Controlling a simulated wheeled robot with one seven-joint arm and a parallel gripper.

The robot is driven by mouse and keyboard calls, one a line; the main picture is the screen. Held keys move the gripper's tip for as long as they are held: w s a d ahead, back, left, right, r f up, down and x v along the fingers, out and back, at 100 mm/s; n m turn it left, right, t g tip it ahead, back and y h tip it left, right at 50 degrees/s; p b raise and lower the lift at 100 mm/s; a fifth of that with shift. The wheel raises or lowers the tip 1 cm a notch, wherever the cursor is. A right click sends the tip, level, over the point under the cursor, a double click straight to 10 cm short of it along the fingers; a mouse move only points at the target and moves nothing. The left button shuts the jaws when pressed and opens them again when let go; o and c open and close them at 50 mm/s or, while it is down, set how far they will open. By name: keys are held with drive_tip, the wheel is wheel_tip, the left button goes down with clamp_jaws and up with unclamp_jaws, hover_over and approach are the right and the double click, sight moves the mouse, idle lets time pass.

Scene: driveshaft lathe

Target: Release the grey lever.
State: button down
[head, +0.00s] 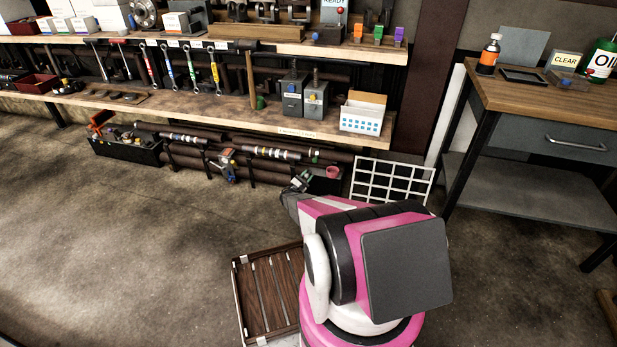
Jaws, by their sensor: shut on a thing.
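My pink, white and black arm (400,265) fills the lower middle of the head view. It reaches away toward the low pipe rack, and its dark far end (290,203) is partly covered by its own links. I cannot make out my gripper; its fingers do not show. I cannot pick out the grey lever either. What the gripper is touching or holding is hidden.
A long wooden workbench (205,122) with tools runs along the back. Pipes and a dark crate (125,150) sit beneath it. A white grid (392,182) leans nearby. A slatted wooden pallet (268,290) lies left of my arm. A side table (550,98) stands right. Floor at left is clear.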

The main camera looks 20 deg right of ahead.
drive_tip(key=shift+f+m+h, duration=0.2)
drive_tip(key=shift+m+h, duration=0.2)
drive_tip(key=c, duration=0.8)
unclamp_jaws()
drive_tip(key=shift+o, duration=0.2)
drive_tip(key=shift+a, duration=0.1)
